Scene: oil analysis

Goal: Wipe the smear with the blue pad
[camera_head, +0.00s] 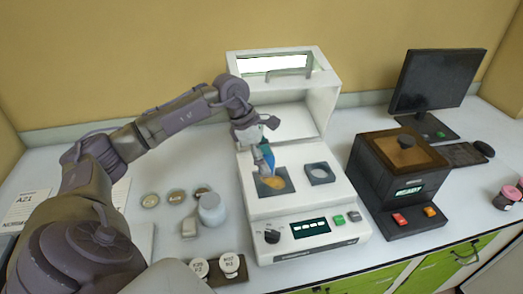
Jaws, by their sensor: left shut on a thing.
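My left gripper (264,168) reaches in from the left and points down over the white analyser (307,208). It is shut on the blue pad (269,153), which is partly hidden by the fingers. The orange-yellow smear (277,184) lies on a dark square plate (290,186) on the analyser's top, just below the gripper. I cannot tell whether the pad touches the smear. My right gripper is not in view.
The analyser's lid (324,100) stands open behind the gripper. A round ring (319,173) sits right of the plate. A black device (396,180) and a monitor (436,82) stand to the right. A bottle (211,210), small dishes and capped vials (229,264) stand left.

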